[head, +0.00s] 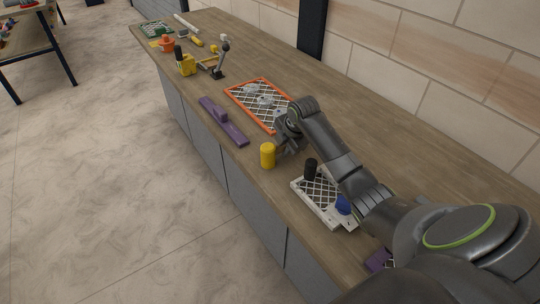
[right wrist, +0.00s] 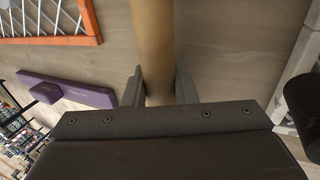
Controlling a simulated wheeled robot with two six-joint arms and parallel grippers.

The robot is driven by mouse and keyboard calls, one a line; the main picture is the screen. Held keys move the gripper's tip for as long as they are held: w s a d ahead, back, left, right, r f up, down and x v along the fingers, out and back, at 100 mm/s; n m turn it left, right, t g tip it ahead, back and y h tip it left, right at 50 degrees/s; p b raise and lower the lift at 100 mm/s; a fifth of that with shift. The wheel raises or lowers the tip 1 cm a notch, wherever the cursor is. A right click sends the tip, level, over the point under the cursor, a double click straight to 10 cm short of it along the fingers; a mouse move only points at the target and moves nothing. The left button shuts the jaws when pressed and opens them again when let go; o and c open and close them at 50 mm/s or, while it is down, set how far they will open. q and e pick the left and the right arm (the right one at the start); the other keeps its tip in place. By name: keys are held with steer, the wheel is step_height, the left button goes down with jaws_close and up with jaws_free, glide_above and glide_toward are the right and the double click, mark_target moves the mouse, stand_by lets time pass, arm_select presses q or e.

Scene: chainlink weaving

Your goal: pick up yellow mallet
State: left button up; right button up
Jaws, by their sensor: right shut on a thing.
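The yellow mallet's head (head: 267,155) shows as an upright yellow cylinder near the front edge of the counter, just left of my right gripper (head: 287,146). In the right wrist view, a tan wooden handle (right wrist: 153,45) runs down from the top edge between the two fingers of my right gripper (right wrist: 160,88), which are shut on it. The yellow head is out of sight in that view. I cannot tell whether the mallet touches the counter. My left gripper is not in view.
An orange-framed lattice (head: 234,92) lies beyond the gripper, and a purple bar tool (head: 235,132) lies to its left. A white lattice frame (head: 325,213) with black (head: 310,168) and blue (head: 343,204) pieces lies to the right. A yellow drill (head: 186,66) stands farther off.

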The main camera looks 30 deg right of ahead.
jaws_close()
steer(key=shift+r, duration=0.25)
step_height(320, 180, up, 10)
steer(key=shift+f+b, duration=0.2)
steer(key=shift+b, duration=0.5)
steer(key=shift+o, duration=1.9)
jaws_free()
jaws_close()
steer(key=shift+w, duration=0.1)
